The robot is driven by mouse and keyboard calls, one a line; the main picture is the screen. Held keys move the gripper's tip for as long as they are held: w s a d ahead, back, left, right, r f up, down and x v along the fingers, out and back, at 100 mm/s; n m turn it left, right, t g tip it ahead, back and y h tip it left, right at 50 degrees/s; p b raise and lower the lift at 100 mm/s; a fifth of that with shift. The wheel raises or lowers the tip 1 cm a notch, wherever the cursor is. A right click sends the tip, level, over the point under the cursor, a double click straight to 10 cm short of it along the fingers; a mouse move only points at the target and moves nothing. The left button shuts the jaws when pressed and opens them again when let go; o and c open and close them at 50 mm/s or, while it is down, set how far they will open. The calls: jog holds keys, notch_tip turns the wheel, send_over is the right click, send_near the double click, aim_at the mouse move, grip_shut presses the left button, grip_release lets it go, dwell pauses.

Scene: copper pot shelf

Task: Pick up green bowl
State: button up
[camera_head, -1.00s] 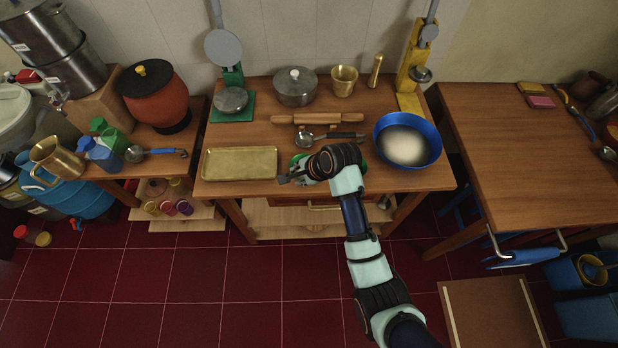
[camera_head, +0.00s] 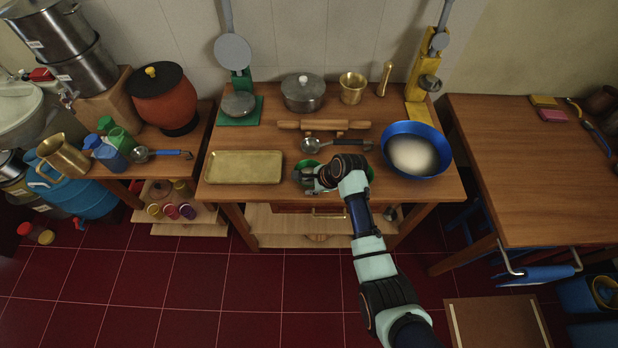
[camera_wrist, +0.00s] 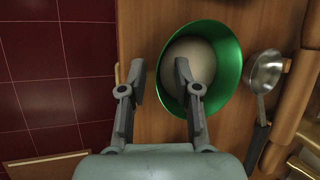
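The green bowl (camera_wrist: 233,64) stands on the wooden table and holds something pale, seen from above in the wrist view. In the head view most of the bowl (camera_head: 298,176) is hidden behind my arm. My gripper (camera_wrist: 160,78) is open, with its fingers apart on either side of the bowl's near-left wall. One fingertip is over the inside of the bowl and the other is outside it, over the table. I cannot tell whether either finger touches the wall. In the head view my gripper (camera_head: 309,179) is at the bowl.
A blue bowl (camera_head: 436,146) with pale contents stands to the right. A brass tray (camera_head: 243,167) lies to the left. A ladle (camera_head: 311,146) and a rolling pin (camera_head: 324,125) lie behind the green bowl. The table's front edge (camera_wrist: 122,30) is close by.

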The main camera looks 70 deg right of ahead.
jog(key=shift+c, duration=0.3)
grip_shut()
jog(key=shift+r, duration=0.2)
